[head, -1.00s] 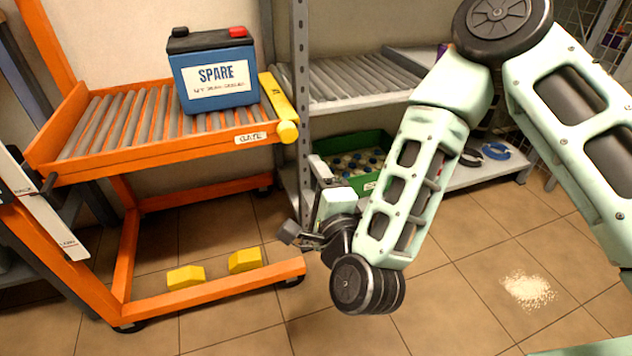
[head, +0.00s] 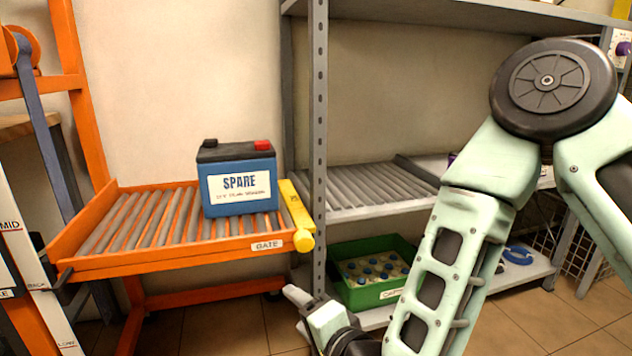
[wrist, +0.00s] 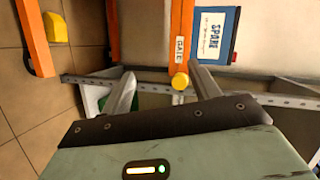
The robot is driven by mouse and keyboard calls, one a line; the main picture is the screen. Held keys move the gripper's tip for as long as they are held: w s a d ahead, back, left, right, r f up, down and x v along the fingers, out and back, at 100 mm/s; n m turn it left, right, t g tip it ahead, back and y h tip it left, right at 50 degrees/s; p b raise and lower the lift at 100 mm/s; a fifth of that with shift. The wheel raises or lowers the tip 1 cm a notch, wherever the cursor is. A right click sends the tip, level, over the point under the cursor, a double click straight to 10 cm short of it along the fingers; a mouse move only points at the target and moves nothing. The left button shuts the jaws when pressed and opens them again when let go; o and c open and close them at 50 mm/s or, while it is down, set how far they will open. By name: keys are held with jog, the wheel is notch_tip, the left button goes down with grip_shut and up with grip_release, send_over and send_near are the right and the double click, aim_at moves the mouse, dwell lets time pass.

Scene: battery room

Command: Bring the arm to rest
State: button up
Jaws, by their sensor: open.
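My gripper (wrist: 163,90) is open in the wrist view, its two grey fingers apart with nothing held between them. In the head view my gripper (head: 292,297) shows low in the middle, in front of the shelf rack and below the orange cart's gate corner. My arm comes down from the upper right and bends at a dark round joint. The yellow gate bar end (wrist: 180,81) appears beyond and between the fingers in the wrist view, apart from them as far as I can tell.
A blue SPARE battery (head: 238,182) stands on the orange roller cart (head: 170,262). A grey rack (head: 320,150) is to its right, with a green crate (head: 385,293) of bottles low down. A yellow block (wrist: 55,27) shows in the wrist view. Floor is partly visible below.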

jog(key=s+d+r+n+g+h+p, duration=0.1)
jog(key=s+d+r+n+g+h, duration=0.4)
jog(key=s+d+n, duration=0.4)
jog(key=s+d+r+n+g+h+p, duration=0.1)
jog(key=s+d+r+n+g+h, duration=0.15)
jog(key=s+d+n+g, duration=0.7)
notch_tip(320, 180, up, 35)
jog(key=a+m+t+p, duration=0.1)
jog(key=a+t+p, duration=0.1)
jog(key=p, duration=3.3)
jog(key=shift+s+a+m+h, duration=0.15)
jog(key=shift+s+m+h, duration=0.2)
jog(key=shift+s, duration=0.1)
